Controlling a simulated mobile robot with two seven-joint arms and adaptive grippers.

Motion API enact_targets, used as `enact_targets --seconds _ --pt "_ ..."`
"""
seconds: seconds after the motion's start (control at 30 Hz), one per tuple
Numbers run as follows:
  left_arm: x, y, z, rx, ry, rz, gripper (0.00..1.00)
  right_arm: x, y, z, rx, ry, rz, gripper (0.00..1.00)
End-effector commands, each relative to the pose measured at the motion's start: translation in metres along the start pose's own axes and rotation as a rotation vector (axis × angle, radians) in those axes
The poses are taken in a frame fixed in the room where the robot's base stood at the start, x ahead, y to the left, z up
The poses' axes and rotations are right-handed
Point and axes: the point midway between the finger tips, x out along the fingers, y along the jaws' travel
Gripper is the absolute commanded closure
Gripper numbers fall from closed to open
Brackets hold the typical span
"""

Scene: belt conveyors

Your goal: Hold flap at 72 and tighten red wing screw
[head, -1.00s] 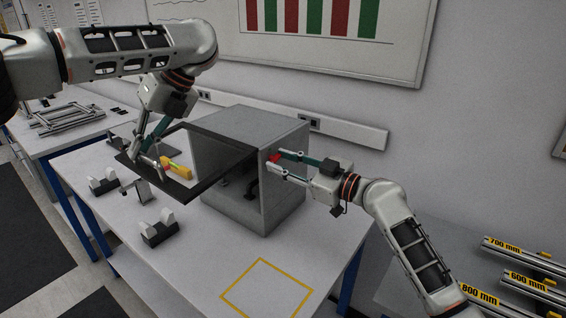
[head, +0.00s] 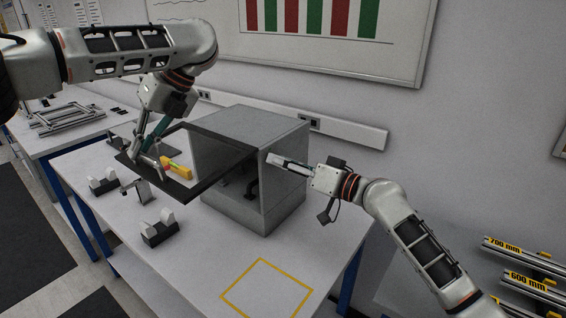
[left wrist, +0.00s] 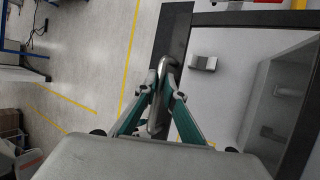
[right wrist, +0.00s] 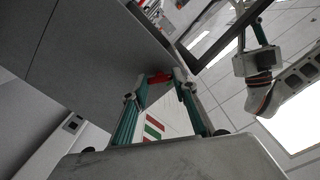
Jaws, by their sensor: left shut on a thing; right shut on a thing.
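The flap (head: 213,182), a dark frame around a clear pane, stands tilted out from the front of the grey box (head: 285,190). My left gripper (head: 142,157) is shut on the bar handle at the flap's outer edge; the left wrist view shows the handle (left wrist: 160,92) between the fingers. The red wing screw (right wrist: 160,78) is between the fingertips of my right gripper (right wrist: 160,76) in the right wrist view, at the box's side wall. In the head view my right gripper (head: 271,159) meets the box's right side and hides the screw.
A yellow piece (head: 178,168) shows at the flap's outer part. Grey holders (head: 158,230) stand on the table's left. A yellow-outlined square (head: 266,288) on the table is empty. A rack with labelled lengths (head: 530,265) stands at the right.

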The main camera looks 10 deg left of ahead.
Motion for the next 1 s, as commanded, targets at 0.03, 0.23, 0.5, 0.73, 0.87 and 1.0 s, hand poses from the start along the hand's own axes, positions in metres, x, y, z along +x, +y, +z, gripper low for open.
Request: enact_targets --seconds 0.03,0.23,0.5,0.73,0.87,1.0 --pt "0.0 0.0006 0.0011 -0.001 -0.002 0.001 1.0 -0.0003 0.0002 -0.0018 0.041 0.003 0.0 0.94" --pt "0.0 0.0005 0.0011 -0.001 -0.002 0.001 1.0 -0.0004 0.0002 -0.0024 0.231 0.003 0.0 0.94" --pt "0.0 0.0006 0.0011 -0.001 -0.002 0.001 1.0 -0.0004 0.0004 -0.0024 0.488 0.004 0.0 0.94" --pt "0.0 0.0006 0.001 -0.001 -0.002 0.001 1.0 -0.0004 0.0006 -0.0025 0.697 0.004 0.0 0.94" --pt "0.0 0.0005 0.001 -0.001 -0.002 0.001 1.0 -0.0005 0.0007 -0.0026 0.798 0.005 0.0 0.94" --pt "0.0 0.0005 0.001 -0.001 -0.002 0.001 1.0 -0.0005 0.0009 -0.0026 0.887 0.005 0.0 0.94"
